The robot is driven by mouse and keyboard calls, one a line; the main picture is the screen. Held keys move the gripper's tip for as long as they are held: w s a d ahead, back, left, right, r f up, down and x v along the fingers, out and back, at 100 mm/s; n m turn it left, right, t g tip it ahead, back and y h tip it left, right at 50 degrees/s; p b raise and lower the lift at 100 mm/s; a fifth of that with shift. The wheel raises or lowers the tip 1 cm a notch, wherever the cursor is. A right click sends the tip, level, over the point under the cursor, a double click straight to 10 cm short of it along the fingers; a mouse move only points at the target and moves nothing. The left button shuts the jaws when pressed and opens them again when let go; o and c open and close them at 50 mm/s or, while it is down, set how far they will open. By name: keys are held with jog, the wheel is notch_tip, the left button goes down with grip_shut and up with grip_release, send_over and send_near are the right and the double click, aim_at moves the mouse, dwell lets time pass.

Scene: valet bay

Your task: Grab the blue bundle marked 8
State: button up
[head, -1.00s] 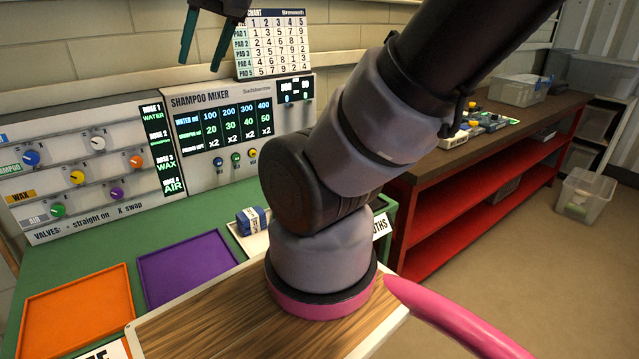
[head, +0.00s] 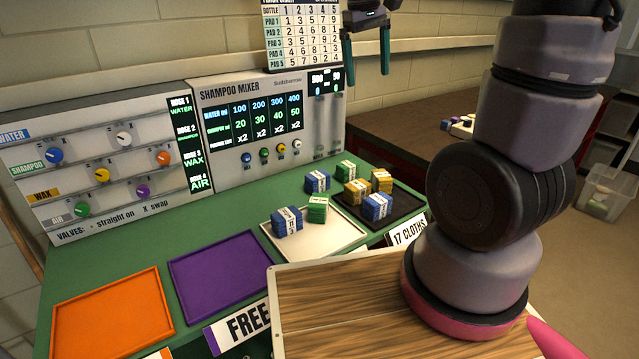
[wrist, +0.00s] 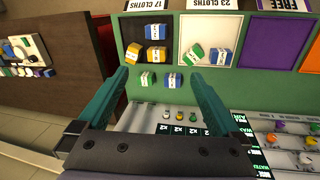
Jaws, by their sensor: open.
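Three blue bundles show in the head view. One (head: 286,221) is on the white tray (head: 345,244), one (head: 377,206) on the black tray (head: 412,206), and one (head: 317,181) on the green bench top behind the trays. Their labels are too small to read, so I cannot tell which is marked 8. The wrist view also shows blue bundles on the black tray (wrist: 152,31), on the white tray (wrist: 220,56) and on the bench (wrist: 173,80). My gripper (head: 367,80) is open and empty, high above the back of the bench, apart from all bundles.
Green bundles (head: 318,208) (head: 345,169) and yellow bundles (head: 356,191) (head: 381,180) stand close to the blue ones. The shampoo mixer (head: 265,120) stands behind. The purple tray (head: 220,275) and orange tray (head: 112,312) are empty.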

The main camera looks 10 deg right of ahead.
jog(key=w+a+f+n+h, duration=0.35)
jog(key=w+f, duration=0.25)
jog(key=f, duration=0.3)
jog(key=w+a+f+n+h, duration=0.2)
jog(key=w+f+n+h, duration=0.3)
jog(key=f, duration=0.4)
jog(key=w+a+f+n+h, duration=0.3)
jog(key=w+f+n, duration=0.2)
jog(key=w+f, duration=0.3)
jog(key=n+t+h, duration=0.3)
jog(key=n+t, duration=0.3)
jog(key=t, duration=0.1)
send_near(323, 173)
jog(key=shift+a+r, duration=0.2)
jog(key=shift+a, duration=0.1)
jog(key=shift+w+d+f+n, duration=0.15)
jog(key=shift+n, duration=0.1)
jog(key=x, duration=1)
jog(key=shift+d+f, duration=0.1)
jog(key=shift+f, duration=0.1)
